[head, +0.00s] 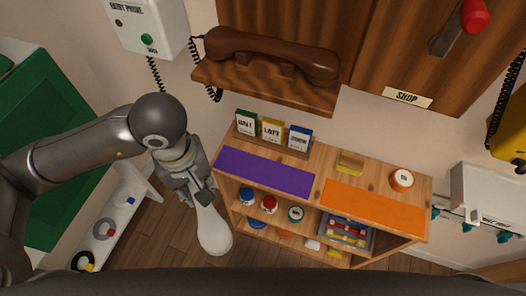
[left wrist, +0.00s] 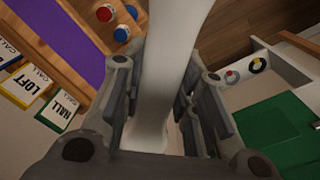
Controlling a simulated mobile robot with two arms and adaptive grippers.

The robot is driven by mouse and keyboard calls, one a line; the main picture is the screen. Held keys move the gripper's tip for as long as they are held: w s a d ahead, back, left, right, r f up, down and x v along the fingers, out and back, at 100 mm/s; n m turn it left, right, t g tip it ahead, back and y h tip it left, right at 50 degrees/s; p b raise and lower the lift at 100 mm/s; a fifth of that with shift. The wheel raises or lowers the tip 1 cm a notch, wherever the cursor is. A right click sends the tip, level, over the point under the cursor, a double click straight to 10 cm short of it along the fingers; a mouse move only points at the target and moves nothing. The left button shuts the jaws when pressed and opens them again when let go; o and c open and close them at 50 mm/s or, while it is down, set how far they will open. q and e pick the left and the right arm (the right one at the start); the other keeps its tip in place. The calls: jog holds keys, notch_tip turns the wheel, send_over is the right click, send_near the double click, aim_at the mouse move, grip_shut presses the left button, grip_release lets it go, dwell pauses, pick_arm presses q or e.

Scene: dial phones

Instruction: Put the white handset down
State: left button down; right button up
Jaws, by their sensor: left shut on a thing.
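The white handset (head: 212,230) hangs from my left gripper (head: 186,190) in the head view, to the left of the wooden shelf unit. Its rounded lower end points down over the floor. In the left wrist view the handset (left wrist: 170,45) runs between the two fingers of my left gripper (left wrist: 165,105), which is shut on it. The white entry phone box (head: 145,28) is on the wall at the upper left, with a coiled cord below it. My right gripper is not in either view.
The wooden shelf unit (head: 370,180) carries a purple mat (head: 265,176), an orange mat (head: 365,207), small label cards (head: 271,132) and a round tin (head: 402,180). A brown handset (head: 272,54) rests on a wooden wall phone. A white low shelf (head: 118,215) stands at the left.

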pick_arm(q)
jog(key=shift+a, duration=0.1)
jog(key=shift+w+f, duration=0.1)
jog(key=shift+w, duration=0.15)
jog(key=w+f+p, duration=0.2)
jog(key=w+f, duration=0.2)
jog(key=w, duration=0.5)
jog(key=p, duration=0.1)
send_over(213, 166)
notch_tip(213, 166, down, 5)
jog(key=shift+s+f, duration=0.15)
jog(key=shift+f, duration=0.05)
notch_tip(213, 166, down, 3)
jog(key=shift+f+p, duration=0.15)
jog(key=shift+p, duration=0.45)
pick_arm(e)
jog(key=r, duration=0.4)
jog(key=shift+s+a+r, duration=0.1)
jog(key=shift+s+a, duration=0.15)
pick_arm(q)
jog(key=shift+f, duration=0.1)
jog(key=shift+f+b, duration=0.55)
jog(key=shift+b, duration=0.3)
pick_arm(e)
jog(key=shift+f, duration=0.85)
